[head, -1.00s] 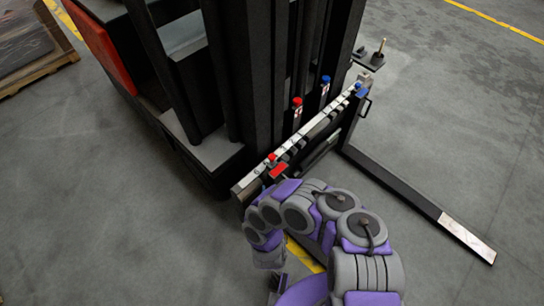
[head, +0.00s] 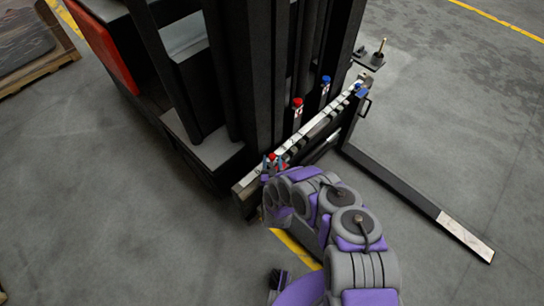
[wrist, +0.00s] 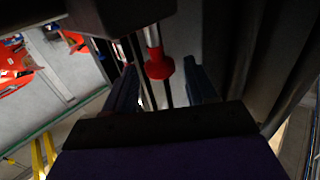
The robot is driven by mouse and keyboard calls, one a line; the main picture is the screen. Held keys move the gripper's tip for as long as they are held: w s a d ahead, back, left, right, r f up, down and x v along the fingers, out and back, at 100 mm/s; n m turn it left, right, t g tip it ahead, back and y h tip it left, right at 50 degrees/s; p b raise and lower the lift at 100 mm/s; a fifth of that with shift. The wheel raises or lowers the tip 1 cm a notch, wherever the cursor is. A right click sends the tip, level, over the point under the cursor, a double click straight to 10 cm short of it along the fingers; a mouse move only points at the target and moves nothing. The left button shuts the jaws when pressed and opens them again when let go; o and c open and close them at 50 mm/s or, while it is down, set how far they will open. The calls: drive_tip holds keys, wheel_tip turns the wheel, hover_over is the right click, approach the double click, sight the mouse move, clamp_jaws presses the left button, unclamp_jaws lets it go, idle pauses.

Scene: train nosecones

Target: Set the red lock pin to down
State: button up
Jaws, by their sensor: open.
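The red lock pin (wrist: 159,66) shows in the wrist view as a red flanged head on a pale shaft. It stands between the two blue fingers of my gripper (wrist: 156,82), with a gap on each side. In the head view my gripper (head: 275,163) is at the near left end of the forklift's carriage bar (head: 318,130). The red of the pin shows there only partly, among the fingers. My gripper is open. My arm hides the fork below that end of the bar.
A red-topped lever (head: 297,103) and a blue-topped lever (head: 326,80) stand behind the bar. A blue pin (head: 361,89) sits at its far end. The black mast (head: 255,75) rises close behind. A fork (head: 420,205) extends right over open floor.

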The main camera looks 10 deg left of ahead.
drive_tip(key=shift+b+x, duration=0.3)
drive_tip(key=shift+x, duration=1)
drive_tip(key=shift+c, duration=0.2)
clamp_jaws()
